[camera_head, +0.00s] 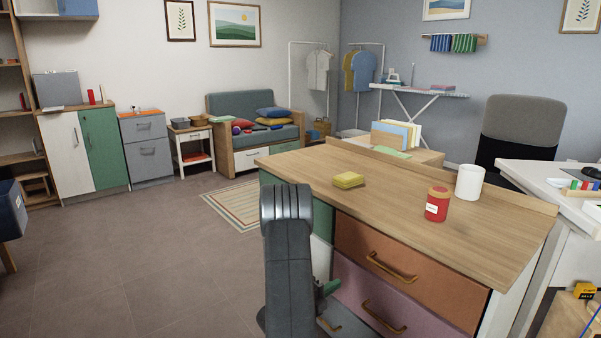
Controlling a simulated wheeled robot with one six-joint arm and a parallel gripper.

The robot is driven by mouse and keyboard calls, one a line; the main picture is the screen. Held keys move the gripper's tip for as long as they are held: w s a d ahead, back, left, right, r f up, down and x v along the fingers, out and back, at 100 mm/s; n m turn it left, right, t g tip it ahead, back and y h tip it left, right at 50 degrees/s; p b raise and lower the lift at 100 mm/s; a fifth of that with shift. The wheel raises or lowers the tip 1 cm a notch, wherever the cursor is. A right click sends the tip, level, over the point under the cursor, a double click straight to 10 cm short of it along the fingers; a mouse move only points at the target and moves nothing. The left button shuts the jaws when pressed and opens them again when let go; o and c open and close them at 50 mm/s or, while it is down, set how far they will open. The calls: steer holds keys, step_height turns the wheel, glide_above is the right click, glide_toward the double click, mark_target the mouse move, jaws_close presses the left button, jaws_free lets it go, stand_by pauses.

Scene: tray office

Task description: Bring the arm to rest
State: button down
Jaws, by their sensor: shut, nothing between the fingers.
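My dark grey arm stands upright in the lower middle of the head view, in front of the wooden-topped drawer cabinet (420,200). Its rounded upper joint is level with the cabinet's upper drawer. I cannot make out my gripper or its fingertips. A small green piece (328,288) shows just right of the arm, and I cannot tell what it belongs to. No held object shows.
On the cabinet top are a yellow sponge-like block (348,180), a red jar (437,204) and a white mug (469,182). The orange drawer (400,267) and mauve drawer (385,302) face me. A white desk (550,178) stands right. Open floor (150,265) lies left.

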mark_target(360, 270)
steer(key=b+x, duration=0.1)
steer(key=x, duration=0.7)
steer(key=shift+w+d, duration=0.15)
